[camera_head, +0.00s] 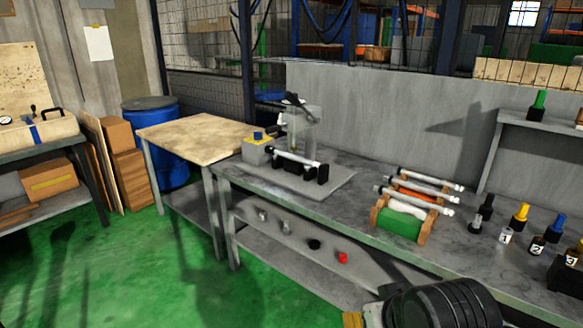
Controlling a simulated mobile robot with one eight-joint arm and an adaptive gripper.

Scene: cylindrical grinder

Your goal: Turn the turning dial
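The cylindrical grinder (302,122) stands on a grey base plate (335,182) at the left part of the metal workbench. At its left is a grey box with a yellow top (257,152). A small blue knob (258,135) sits on that top; it looks like the turning dial, but it is too small to tell its angle. A light rod (297,158) lies across black supports at the front of the grinder. A dark ribbed part of my arm shows at the bottom right, well apart from the grinder. My gripper's fingers are not visible.
A rack (402,222) with several light rods stands on the workbench (350,236) right of the grinder. Numbered bottles (506,236) stand farther right, below a shelf (545,124). A wooden-topped table (195,134) adjoins at left. The green floor (130,270) in front is clear.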

